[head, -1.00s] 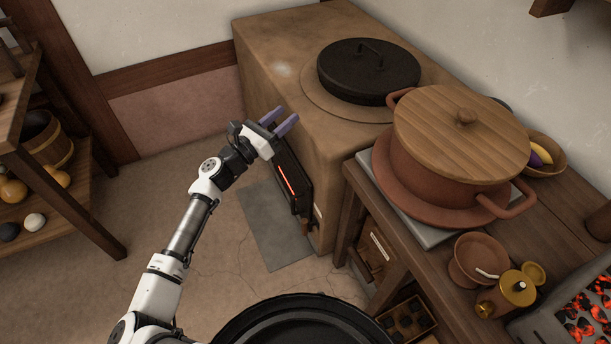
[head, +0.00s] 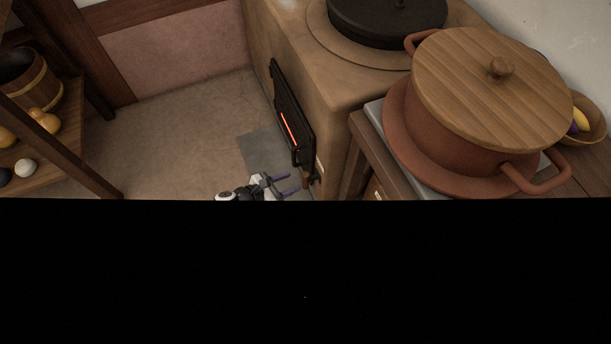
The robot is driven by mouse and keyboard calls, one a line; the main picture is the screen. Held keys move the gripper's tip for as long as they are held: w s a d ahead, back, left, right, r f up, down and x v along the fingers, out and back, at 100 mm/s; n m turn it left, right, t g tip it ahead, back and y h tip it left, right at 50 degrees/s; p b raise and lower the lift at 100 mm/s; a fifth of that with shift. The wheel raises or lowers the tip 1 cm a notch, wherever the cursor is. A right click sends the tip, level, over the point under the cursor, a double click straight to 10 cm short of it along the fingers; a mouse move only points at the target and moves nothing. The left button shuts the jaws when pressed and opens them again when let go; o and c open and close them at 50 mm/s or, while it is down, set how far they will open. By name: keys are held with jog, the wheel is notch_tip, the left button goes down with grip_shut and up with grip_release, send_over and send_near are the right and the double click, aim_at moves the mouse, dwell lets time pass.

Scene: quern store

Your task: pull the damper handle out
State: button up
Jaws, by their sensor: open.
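The clay stove (head: 345,85) stands beyond my gripper, with a black fire door (head: 290,105) on its front and a red glow in the door's slot. A small brown handle-like piece (head: 306,177) sticks out low at the door's right end; it looks like the damper handle, but it is too small to be sure. My gripper (head: 289,184) is open and empty, with its purple fingers pointing right toward that piece. A gap seems to remain between them. Most of my arm is hidden by the black lower part of the head view.
A lidded clay pot (head: 450,150) stands on the wooden table at right, close to the stove. A black lid (head: 385,20) lies on the stove top. A wooden shelf (head: 75,150) is at left. The floor (head: 180,135) between is clear.

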jog(key=x, duration=0.7)
jog(key=shift+w+d+f+b, duration=0.1)
jog(key=shift+w+d+b, duration=0.1)
jog(key=shift+b, duration=0.1)
grip_shut()
